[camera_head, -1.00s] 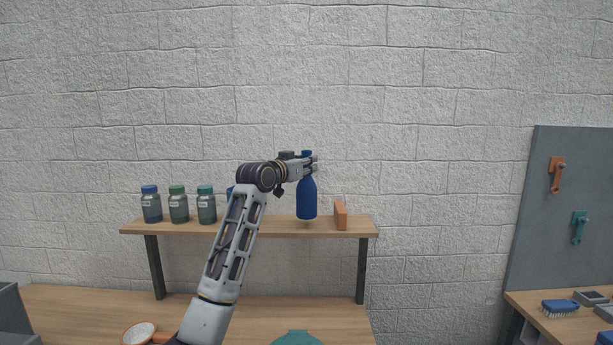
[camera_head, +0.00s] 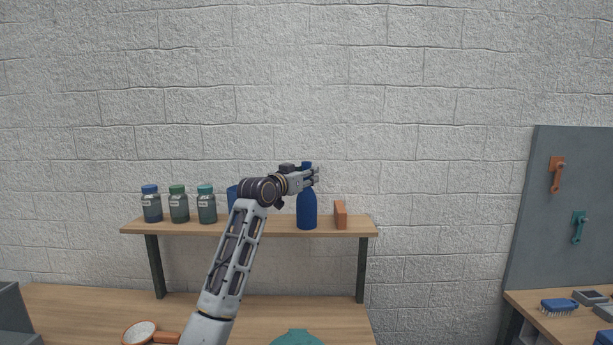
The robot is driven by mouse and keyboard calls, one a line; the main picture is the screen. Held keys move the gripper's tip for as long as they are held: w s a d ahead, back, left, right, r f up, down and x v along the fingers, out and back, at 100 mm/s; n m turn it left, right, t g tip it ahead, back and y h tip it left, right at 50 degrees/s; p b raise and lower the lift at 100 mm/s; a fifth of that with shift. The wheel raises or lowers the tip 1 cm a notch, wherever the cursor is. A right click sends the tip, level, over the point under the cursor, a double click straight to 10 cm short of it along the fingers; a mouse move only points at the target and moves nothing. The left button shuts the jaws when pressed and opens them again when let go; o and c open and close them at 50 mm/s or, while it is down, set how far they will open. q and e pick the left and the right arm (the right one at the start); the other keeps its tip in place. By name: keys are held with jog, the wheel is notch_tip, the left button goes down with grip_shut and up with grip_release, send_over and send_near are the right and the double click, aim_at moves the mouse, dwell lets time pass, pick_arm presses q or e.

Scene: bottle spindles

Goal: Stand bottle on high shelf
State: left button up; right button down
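The blue bottle (camera_head: 307,212) is upright at the wooden raised shelf (camera_head: 265,231), left of an orange block. Its base appears to be on or very close to the shelf top; exact contact is hard to tell. My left gripper (camera_head: 313,177) comes in from the left with its fingers at the bottle's neck. It appears shut on the neck, and the bottle's top shows above the fingers. My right gripper is not in view.
Several lidded jars (camera_head: 179,206) and a blue item (camera_head: 232,196), partly behind my arm, stand left on the shelf. The orange block (camera_head: 341,215) is close right of the bottle. A brush (camera_head: 559,307) lies on the right table.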

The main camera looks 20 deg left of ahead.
pick_arm(q)
jog(key=shift+o, duration=0.5)
jog(key=shift+r, duration=0.1)
jog(key=b+v, duration=0.2)
jog(key=v, duration=1)
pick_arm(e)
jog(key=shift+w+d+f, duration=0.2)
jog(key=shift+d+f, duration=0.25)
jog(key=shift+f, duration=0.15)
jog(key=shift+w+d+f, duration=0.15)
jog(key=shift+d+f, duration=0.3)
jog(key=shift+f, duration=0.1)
pick_arm(q)
jog(key=shift+d, duration=0.1)
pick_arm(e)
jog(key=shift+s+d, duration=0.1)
